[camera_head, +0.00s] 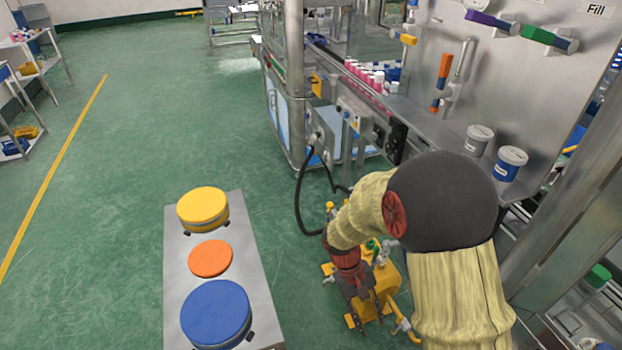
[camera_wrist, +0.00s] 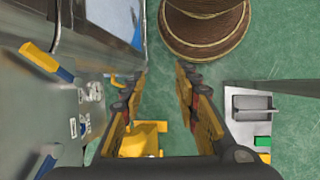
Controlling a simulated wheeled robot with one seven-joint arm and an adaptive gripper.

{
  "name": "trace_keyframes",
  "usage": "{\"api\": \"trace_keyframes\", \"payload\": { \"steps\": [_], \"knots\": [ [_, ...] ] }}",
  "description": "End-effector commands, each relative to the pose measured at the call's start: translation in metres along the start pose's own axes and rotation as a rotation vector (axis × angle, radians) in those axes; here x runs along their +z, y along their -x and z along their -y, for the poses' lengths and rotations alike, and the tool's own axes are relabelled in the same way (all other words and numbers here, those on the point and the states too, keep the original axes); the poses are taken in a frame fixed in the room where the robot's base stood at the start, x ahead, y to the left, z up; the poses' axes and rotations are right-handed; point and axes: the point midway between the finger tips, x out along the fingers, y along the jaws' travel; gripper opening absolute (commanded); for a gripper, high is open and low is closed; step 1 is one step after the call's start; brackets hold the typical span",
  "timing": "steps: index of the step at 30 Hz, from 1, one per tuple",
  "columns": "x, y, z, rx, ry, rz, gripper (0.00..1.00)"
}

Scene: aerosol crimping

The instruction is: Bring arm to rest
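My arm comes in from the lower right of the head view, with a pale yellow sleeve and a large black joint. It is bent, and its end hangs downward. My gripper (camera_head: 366,308) is over the floor area beside the machine, in front of a yellow wheeled item (camera_head: 385,283). In the wrist view my gripper (camera_wrist: 160,78) shows two yellow-and-black fingers standing apart.
The filling machine (camera_head: 350,105) stands behind and right of the arm, with white-and-blue pots (camera_head: 510,163) on its ledge. A grey panel (camera_head: 176,270) with coloured round items is left. A brown round object (camera_wrist: 205,28) is close in the wrist view.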

Motion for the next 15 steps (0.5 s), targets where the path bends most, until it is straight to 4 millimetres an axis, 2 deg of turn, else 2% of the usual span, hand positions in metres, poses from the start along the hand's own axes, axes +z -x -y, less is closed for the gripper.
{"api": "trace_keyframes", "payload": {
  "steps": [1, 6, 15],
  "knots": [
    [0.011, 0.016, -0.003, -0.025, -0.004, -0.038, 0.31],
    [0.047, 0.056, -0.007, -0.099, -0.011, -0.155, 0.31],
    [0.111, 0.112, -0.013, -0.197, -0.096, -0.376, 0.31]
  ]
}}
